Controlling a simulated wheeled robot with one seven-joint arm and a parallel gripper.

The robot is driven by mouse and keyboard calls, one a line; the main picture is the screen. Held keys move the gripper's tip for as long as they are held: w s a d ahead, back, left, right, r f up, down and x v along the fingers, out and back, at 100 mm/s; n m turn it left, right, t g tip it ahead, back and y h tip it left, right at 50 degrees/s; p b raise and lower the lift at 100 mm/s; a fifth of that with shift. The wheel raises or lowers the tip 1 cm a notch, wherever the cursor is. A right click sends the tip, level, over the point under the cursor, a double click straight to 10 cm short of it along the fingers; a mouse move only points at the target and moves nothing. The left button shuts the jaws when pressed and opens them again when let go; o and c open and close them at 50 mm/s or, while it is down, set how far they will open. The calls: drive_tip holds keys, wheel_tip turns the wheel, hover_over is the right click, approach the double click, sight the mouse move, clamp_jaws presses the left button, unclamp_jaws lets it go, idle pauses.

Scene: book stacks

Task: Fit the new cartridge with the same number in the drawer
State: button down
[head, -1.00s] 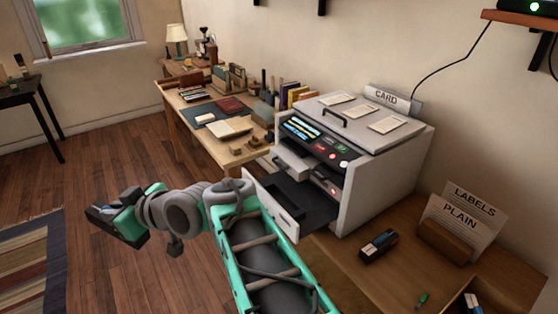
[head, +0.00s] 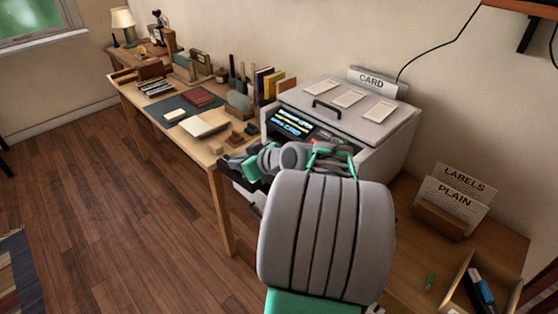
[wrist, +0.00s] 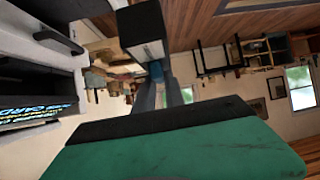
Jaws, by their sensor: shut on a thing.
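My gripper (head: 246,166) is in front of the printer's control panel in the head view. In the wrist view it is shut on a black and pale grey cartridge (wrist: 146,34), held between the grey fingers. No number can be read on it. The printer (head: 393,140) is a pale box with a lit screen (head: 290,124). Its drawer front (head: 250,196) shows only in part below my gripper; my arm hides the rest, so I cannot tell what the drawer holds.
An open wooden box (head: 458,291) at the lower right holds dark and blue items. A card stand (head: 440,221) reads LABELS and PLAIN. A desk (head: 215,151) with books stands left of the printer.

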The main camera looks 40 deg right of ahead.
drive_tip(key=s+d+f, duration=0.2)
drive_tip(key=d, duration=0.3)
drive_tip(key=s+d+f+m+h+p, duration=0.1)
drive_tip(key=s+d+f, duration=0.1)
drive_tip(key=d, duration=0.3)
drive_tip(key=shift+s+f, duration=0.25)
drive_tip(key=shift+s, duration=0.5)
drive_tip(key=shift+d, duration=0.1)
wheel_tip(320, 180, down, 6)
drive_tip(key=b, duration=0.5)
drive_tip(key=shift+r, duration=0.1)
drive_tip(key=shift+b, duration=0.8)
drive_tip(key=shift+f+b, duration=1.7)
drive_tip(key=shift+f, duration=0.15)
drive_tip(key=c, duration=1.3)
unclamp_jaws()
drive_tip(key=shift+s, duration=0.1)
